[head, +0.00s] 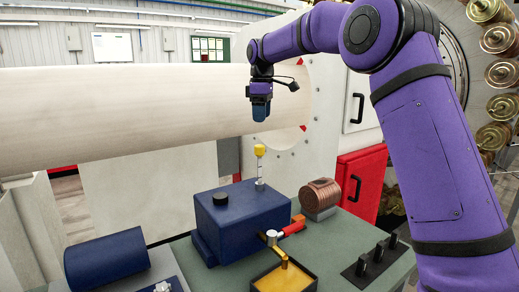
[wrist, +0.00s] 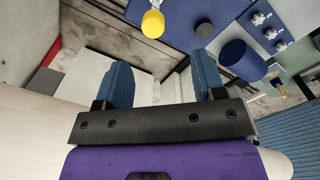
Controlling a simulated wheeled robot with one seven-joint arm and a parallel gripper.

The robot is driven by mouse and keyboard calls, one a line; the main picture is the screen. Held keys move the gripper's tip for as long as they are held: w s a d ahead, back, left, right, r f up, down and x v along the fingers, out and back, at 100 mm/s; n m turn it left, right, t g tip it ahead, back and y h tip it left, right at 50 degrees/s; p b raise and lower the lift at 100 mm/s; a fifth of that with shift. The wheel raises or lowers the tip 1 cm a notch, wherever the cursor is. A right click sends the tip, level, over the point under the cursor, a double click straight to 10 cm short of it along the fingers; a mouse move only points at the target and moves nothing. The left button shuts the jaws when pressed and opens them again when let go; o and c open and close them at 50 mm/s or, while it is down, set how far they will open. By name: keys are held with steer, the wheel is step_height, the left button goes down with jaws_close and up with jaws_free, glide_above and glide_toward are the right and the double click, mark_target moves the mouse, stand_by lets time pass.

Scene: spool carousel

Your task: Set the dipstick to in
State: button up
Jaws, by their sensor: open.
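The dipstick has a yellow knob (head: 259,150) on a thin pale stem with dark marks. The stem stands upright in a grey collar (head: 260,185) on top of a dark blue box (head: 240,212). A length of stem shows between the knob and the collar. My gripper (head: 261,112) points down, above the dipstick and apart from it. In the wrist view my gripper (wrist: 161,64) has its two blue fingers spread with nothing between them. The yellow knob (wrist: 153,24) lies beyond the fingertips there, near the top edge.
A black cap (head: 221,199) sits on the blue box. A red-handled valve (head: 291,228) and a tray (head: 285,278) are in front, with a copper coil (head: 320,193) at right. A large pale cylinder (head: 120,115) runs behind my gripper. Black levers (head: 378,252) stand at the front right.

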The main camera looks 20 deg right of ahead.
mark_target(260, 148)
steer(key=shift+w+a+f+n, duration=0.1)
steer(key=shift+w+f+n, duration=0.2)
steer(key=shift+w+f, duration=0.55)
step_height(260, 148, down, 10)
steer(key=shift+f, duration=0.15)
steer(key=shift+c, duration=0.4)
